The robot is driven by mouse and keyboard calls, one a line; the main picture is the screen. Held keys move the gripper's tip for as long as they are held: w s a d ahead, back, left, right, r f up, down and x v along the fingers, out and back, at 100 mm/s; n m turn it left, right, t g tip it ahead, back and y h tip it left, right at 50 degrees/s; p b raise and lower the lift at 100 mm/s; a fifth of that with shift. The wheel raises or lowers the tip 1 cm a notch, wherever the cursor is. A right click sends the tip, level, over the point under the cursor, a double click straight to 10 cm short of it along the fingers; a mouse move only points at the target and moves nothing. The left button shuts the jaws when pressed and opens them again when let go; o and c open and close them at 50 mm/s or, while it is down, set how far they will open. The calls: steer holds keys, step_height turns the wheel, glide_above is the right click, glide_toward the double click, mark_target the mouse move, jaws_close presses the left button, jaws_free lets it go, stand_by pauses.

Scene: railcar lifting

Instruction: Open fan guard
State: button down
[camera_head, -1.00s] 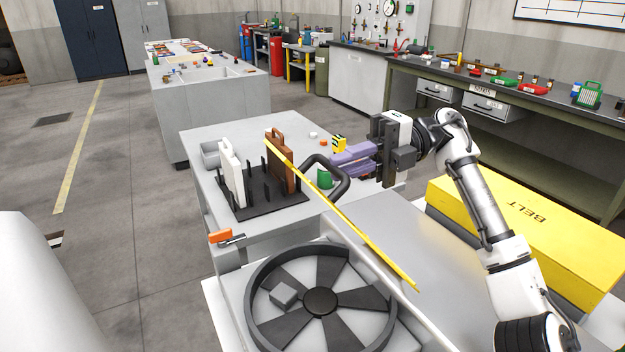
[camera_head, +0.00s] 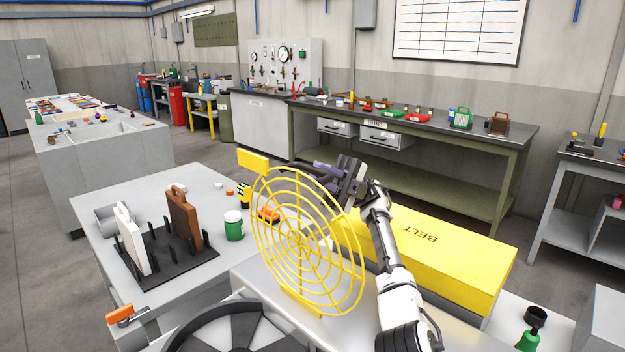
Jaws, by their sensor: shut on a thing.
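The yellow wire fan guard (camera_head: 286,262) stands swung up, nearly upright, on the right side of the fan housing. The dark fan (camera_head: 235,335) lies uncovered at the bottom edge, partly cut off. My gripper (camera_head: 322,168) is behind the upper right part of the guard, seen partly through its wires. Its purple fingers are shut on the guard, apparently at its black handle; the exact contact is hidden. An orange latch (camera_head: 120,315) sits at the left corner of the housing.
A black rack (camera_head: 165,262) with a white and a brown case stands on the table at left. A green-labelled jar (camera_head: 233,226) and a yellow-black item (camera_head: 244,194) are close to the guard. A yellow BELT box (camera_head: 430,250) lies right, behind my arm.

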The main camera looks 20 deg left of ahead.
steer(key=shift+w+d+r, duration=0.1)
steer(key=shift+w+r, duration=0.05)
steer(key=shift+r, duration=0.55)
steer(key=c, duration=1.8)
jaws_free()
steer(key=o, duration=0.3)
steer(key=shift+s+r, duration=0.15)
steer(key=shift+s, duration=0.05)
steer(key=shift+o, duration=0.2)
steer(key=shift+w+f, duration=0.1)
steer(key=shift+f, duration=0.2)
